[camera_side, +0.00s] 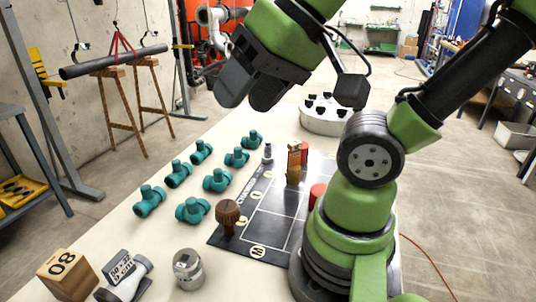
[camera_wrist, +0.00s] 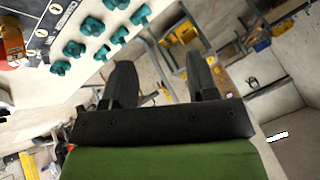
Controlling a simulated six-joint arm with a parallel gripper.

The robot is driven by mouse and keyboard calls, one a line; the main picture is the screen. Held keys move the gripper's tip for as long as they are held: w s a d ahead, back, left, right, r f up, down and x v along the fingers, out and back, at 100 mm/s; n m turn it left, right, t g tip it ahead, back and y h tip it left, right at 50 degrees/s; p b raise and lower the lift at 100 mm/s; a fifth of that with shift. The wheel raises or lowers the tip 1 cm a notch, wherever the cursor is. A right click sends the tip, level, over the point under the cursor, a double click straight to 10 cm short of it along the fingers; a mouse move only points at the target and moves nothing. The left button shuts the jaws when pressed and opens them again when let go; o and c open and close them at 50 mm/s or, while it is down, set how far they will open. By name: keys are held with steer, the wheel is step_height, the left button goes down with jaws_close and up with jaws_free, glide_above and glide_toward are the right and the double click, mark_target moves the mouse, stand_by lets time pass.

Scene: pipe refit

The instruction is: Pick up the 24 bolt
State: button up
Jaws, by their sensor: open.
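My gripper (camera_side: 250,92) is open and empty, high above the table in the side view. In the wrist view its two dark fingers (camera_wrist: 160,78) stand apart with nothing between them. I cannot read a 24 on any bolt. A small grey bolt-like piece (camera_side: 267,153) stands upright at the mat's far left corner. A brown ridged knob-like piece (camera_side: 228,212) stands at the mat's near left part. A short metal cylinder (camera_side: 187,268) stands on the table at the front. My gripper is well clear of all of them.
Several teal pipe tees (camera_side: 192,209) stand in rows left of the dark mat (camera_side: 262,215). An orange box-like item (camera_side: 294,165) and a red piece (camera_side: 316,194) are on the mat. A round white holder (camera_side: 322,118) is behind.

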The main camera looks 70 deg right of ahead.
steer(key=w+d+m+h, duration=0.2)
steer(key=w+d+m, duration=0.3)
steer(key=w+m, duration=0.3)
steer(key=m+g+h, duration=0.3)
steer(key=m, duration=2.7)
glide_toward(266, 143)
steer(key=w+f, duration=0.1)
steer(key=w, duration=0.1)
steer(key=shift+m+g, duration=0.3)
steer(key=f, duration=0.1)
steer(key=d+f, duration=0.1)
steer(key=f, duration=0.1)
steer(key=d+f, duration=0.1)
steer(key=shift+w+f, duration=0.2)
steer(key=shift+w, duration=0.05)
steer(key=shift+s+x, duration=0.15)
steer(key=shift+x, duration=1.3)
steer(key=shift+s+x, duration=0.1)
steer(key=shift+x, duration=1.35)
steer(key=shift+d, duration=0.15)
steer(key=c, duration=0.9)
jaws_close()
steer(key=shift+r, duration=0.1)
